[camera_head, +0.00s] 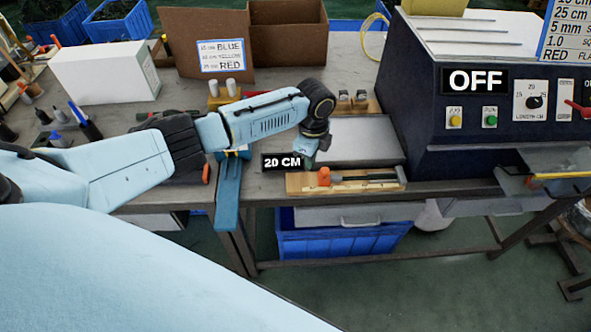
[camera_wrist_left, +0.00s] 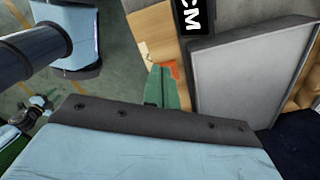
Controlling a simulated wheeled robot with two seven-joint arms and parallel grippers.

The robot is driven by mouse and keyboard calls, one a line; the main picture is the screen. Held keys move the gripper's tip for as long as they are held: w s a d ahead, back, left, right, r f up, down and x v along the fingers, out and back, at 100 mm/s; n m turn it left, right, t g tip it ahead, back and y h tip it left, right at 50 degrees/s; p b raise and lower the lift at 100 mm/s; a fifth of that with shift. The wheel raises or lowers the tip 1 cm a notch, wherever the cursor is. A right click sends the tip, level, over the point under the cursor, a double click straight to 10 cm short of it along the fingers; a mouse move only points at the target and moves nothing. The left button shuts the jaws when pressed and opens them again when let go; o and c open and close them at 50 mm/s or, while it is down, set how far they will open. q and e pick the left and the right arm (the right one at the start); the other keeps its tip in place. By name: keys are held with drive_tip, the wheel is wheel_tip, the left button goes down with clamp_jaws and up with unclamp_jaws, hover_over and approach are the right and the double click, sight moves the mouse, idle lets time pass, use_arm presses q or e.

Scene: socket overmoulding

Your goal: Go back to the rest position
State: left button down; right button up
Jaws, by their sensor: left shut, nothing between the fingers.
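My left arm comes in from the left of the head view. I cannot tell the exact height above the board. My right gripper is not in view.
A grey tray (camera_head: 360,141) lies right of the gripper. A dark machine (camera_head: 415,105) marked "OFF" stands further right. A blue clamp-like bar (camera_head: 228,190) is at the bench edge. A white box (camera_head: 104,76) and an open cardboard box (camera_head: 285,45) stand behind.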

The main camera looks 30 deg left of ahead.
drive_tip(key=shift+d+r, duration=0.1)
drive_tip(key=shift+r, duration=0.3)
